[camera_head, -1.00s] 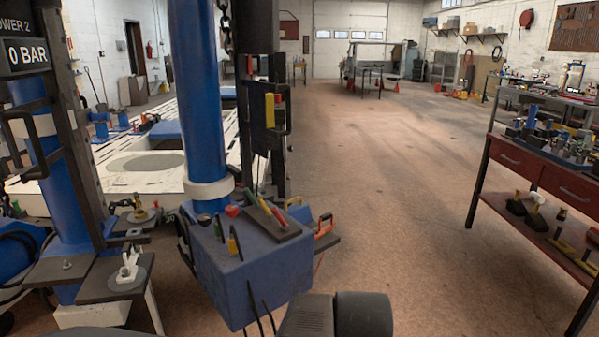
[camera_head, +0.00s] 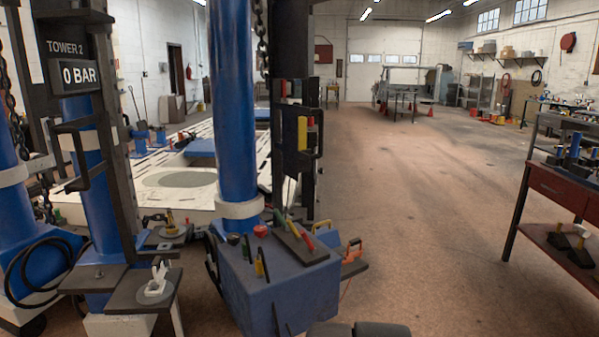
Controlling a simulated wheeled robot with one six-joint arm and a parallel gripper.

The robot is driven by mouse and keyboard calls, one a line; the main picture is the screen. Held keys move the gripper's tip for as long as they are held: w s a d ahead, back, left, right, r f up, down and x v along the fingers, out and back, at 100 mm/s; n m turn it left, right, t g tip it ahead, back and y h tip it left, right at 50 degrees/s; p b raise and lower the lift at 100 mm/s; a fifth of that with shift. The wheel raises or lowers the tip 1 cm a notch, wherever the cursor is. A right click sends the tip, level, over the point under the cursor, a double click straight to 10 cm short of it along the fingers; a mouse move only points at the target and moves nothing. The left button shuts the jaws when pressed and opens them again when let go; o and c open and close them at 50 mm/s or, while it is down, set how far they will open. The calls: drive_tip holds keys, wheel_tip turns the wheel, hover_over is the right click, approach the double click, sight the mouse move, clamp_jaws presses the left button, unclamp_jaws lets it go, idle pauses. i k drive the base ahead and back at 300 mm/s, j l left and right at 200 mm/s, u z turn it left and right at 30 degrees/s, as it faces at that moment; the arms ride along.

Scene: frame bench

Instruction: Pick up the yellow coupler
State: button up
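Several yellow things show, and I cannot tell for certain which is the coupler. A yellow upright piece (camera_head: 302,133) hangs on the dark post behind the column, beside a red-topped one. My gripper is not in view; only dark parts of my arm show at the bottom edge.
The blue column (camera_head: 232,110) and its blue base box (camera_head: 280,285) stand close in front. A white clamp-like piece (camera_head: 156,281) sits on a dark plate at the left. A red bench (camera_head: 556,188) stands at the right. The floor (camera_head: 420,210) between is clear.

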sight(260, 271)
drive_tip(key=u, duration=1.4)
drive_tip(key=i+l+u, duration=0.15)
drive_tip(key=l, duration=0.2)
drive_tip(key=i+l+u, duration=0.2)
drive_tip(key=l, duration=0.15)
drive_tip(key=i+l+u, duration=0.15)
drive_tip(key=l, duration=0.25)
drive_tip(key=i+l+u, duration=0.2)
drive_tip(key=l, duration=0.2)
drive_tip(key=l+u, duration=0.15)
drive_tip(key=l, duration=0.3)
